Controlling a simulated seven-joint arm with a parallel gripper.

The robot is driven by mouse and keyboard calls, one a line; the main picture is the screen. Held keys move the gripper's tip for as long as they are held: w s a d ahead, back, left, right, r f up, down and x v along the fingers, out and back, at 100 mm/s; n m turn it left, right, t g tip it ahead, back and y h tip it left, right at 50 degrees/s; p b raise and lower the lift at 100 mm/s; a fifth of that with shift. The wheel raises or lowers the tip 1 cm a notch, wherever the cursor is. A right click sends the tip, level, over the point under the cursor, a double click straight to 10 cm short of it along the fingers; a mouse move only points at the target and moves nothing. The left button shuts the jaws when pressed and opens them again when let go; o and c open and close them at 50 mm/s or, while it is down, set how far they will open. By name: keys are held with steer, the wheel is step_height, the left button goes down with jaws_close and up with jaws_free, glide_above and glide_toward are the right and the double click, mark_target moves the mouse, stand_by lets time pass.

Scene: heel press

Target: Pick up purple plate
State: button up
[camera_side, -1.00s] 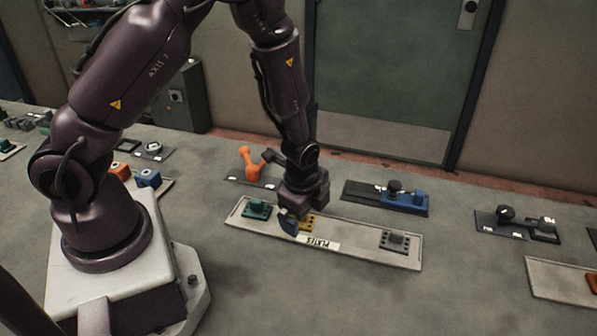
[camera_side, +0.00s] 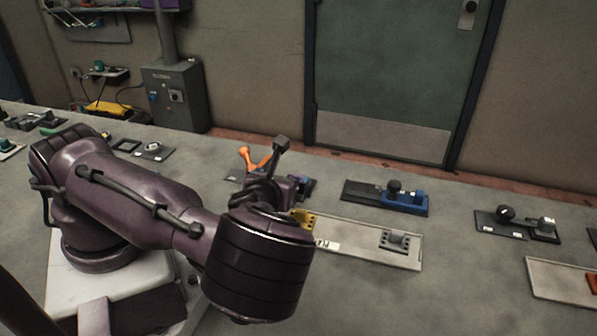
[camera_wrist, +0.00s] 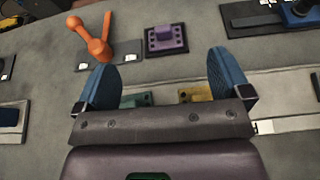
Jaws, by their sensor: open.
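The purple plate (camera_wrist: 166,39) shows in the wrist view as a small square with a raised block on top. It lies on the grey bench, beyond the tray, right of an orange lever (camera_wrist: 92,42). My gripper (camera_wrist: 160,62) is open, its two blue fingers spread wide with nothing between the tips. The plate shows ahead of the fingertips, between their lines, and apart from them. In the side view my arm hides most of the gripper, and I cannot clearly make out the plate.
A pale tray (camera_side: 362,244) holds a yellow plate (camera_side: 303,217) and a dark grey plate (camera_side: 394,240). A teal plate (camera_wrist: 137,99) shows between the fingers in the wrist view. A blue fixture (camera_side: 404,200) stands at the right, beyond the tray.

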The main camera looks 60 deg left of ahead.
steer(key=x, duration=1)
steer(key=shift+w+a, duration=0.25)
steer(key=shift+w, duration=0.05)
jaws_close()
